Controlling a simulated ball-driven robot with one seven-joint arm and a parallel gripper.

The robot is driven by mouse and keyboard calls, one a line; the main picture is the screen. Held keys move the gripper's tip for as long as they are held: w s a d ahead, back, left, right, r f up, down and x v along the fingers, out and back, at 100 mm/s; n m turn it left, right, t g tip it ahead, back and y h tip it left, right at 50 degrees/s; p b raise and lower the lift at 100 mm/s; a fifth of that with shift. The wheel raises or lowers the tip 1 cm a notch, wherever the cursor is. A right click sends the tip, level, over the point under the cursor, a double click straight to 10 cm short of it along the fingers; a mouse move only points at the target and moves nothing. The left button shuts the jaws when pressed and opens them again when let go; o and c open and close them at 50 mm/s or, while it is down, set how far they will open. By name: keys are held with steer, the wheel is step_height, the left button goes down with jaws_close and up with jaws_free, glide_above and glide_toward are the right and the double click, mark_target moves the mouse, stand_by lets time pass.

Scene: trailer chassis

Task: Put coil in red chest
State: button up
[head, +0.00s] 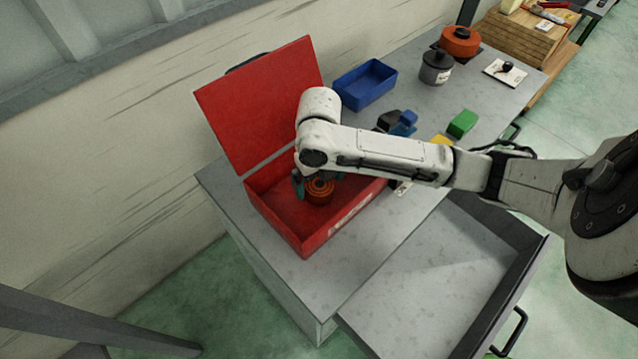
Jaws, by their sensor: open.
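The red chest (285,226) stands on the grey workbench with its lid raised toward the wall. An orange-brown coil (320,190) is inside the chest, near the middle of it. My gripper (312,188) reaches down into the chest from above, with a teal finger beside the coil at its left. The jaws are open, and my arm hides part of the gripper and the right part of the chest. I cannot tell whether a finger touches the coil or whether the coil rests on the chest floor.
A blue bin (365,84), a grey pot (436,66) and an orange canister (460,41) stand behind on the bench. A green block (463,123) and other small blocks lie right of the chest. An open drawer (440,270) juts out in front. The near-left bench top is clear.

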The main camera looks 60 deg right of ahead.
mark_target(319, 184)
step_height(319, 184, up, 10)
steer(key=shift+r, duration=0.15)
stand_by(0.5)
